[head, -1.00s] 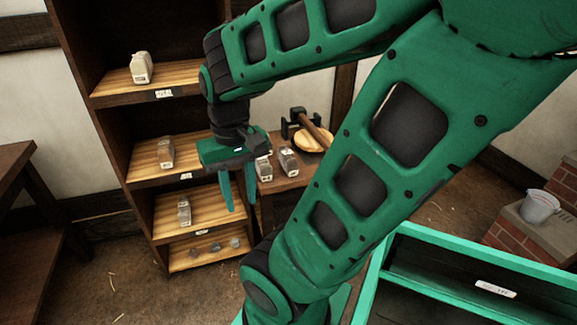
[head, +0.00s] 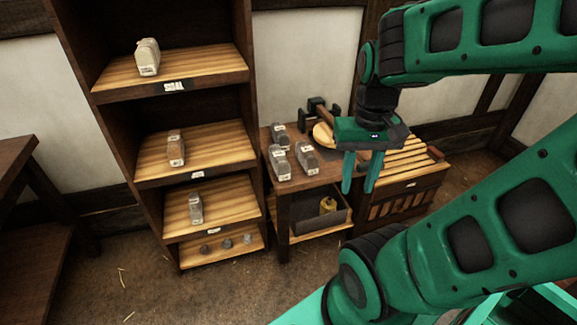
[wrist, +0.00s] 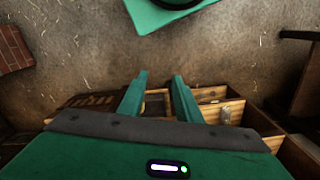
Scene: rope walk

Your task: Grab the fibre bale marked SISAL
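Several small wrapped bales are in the head view. A cream bale (head: 147,57) stands on the top shelf (head: 208,67), whose edge label (head: 174,86) seems to read SISAL, though it is blurred. A brown bale (head: 176,148) is on the middle shelf and a grey one (head: 195,207) on the shelf below. Three greyish bales (head: 280,163) stand on the small table. The tags on the bales are too small to read. My gripper (head: 360,181) is open and empty, to the right of the shelves and in front of the small table. Its parted fingers also show in the wrist view (wrist: 158,96).
The small table (head: 318,180) also carries a mallet and a round wooden dish (head: 324,136). A slatted crate (head: 408,165) stands to its right. A dark bench (head: 22,205) is at the left. Floor (head: 125,275) is clear between the bench and the shelves.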

